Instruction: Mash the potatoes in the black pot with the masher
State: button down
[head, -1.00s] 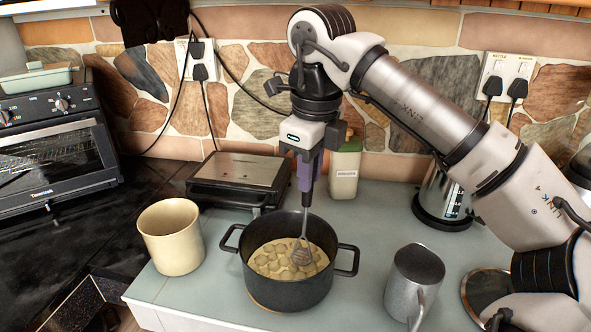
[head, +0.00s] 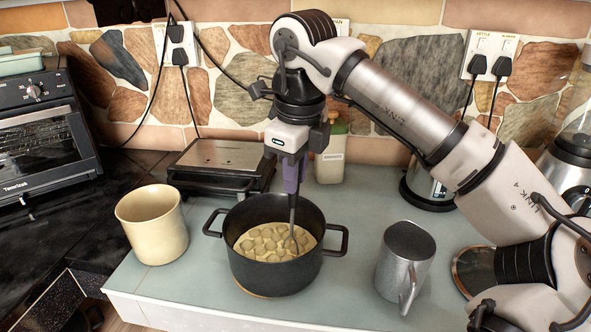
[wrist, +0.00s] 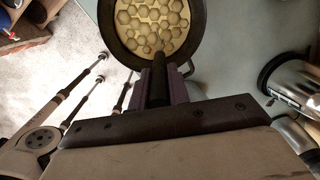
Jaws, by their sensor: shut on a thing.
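The black pot (head: 275,277) stands on the pale counter with a handle on each side. Pale lumpy potatoes (head: 262,243) fill its lower part; in the wrist view the potatoes (wrist: 150,22) show as packed rounded chunks. My gripper (head: 292,180) is above the pot, its purple fingers shut on the dark handle of the masher (head: 293,215). The masher is nearly upright, and its head is down at the potatoes, largely hidden. In the wrist view the masher handle (wrist: 158,82) runs from between the fingers towards the pot.
A cream mug (head: 153,226) stands left of the pot and a grey metal jug (head: 405,258) right of it. A flat grill (head: 222,164), a labelled container (head: 331,160) and a kettle (head: 430,185) stand behind. The front counter edge is close to the pot.

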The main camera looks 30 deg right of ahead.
jog(key=shift+r, duration=0.1)
jog(key=shift+r+p, duration=1.9)
jog(key=shift+r, duration=0.6)
jog(key=shift+r+p, duration=2.5)
jog(key=shift+r, duration=0.75)
